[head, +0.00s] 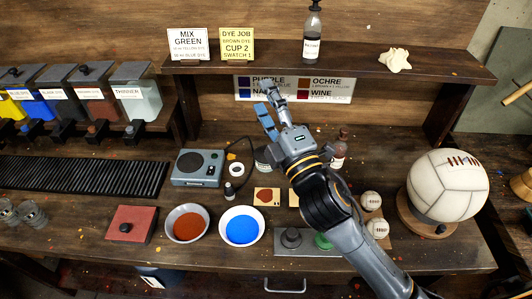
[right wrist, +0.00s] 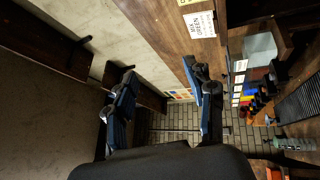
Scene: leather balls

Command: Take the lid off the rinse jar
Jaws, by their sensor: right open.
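My right gripper (head: 271,107) is open and empty, raised over the back of the workbench and pointing toward the back wall. Its two blue-tipped fingers stand apart in the right wrist view (right wrist: 163,95), with nothing between them. A small jar with a pale label (head: 262,159) stands below and behind my right gripper, partly hidden by it. My left gripper is out of view.
A shelf (head: 420,67) runs above, close to my right gripper, with a dark pump bottle (head: 312,35) on it. A small brown bottle (head: 338,150) stands right of the wrist.

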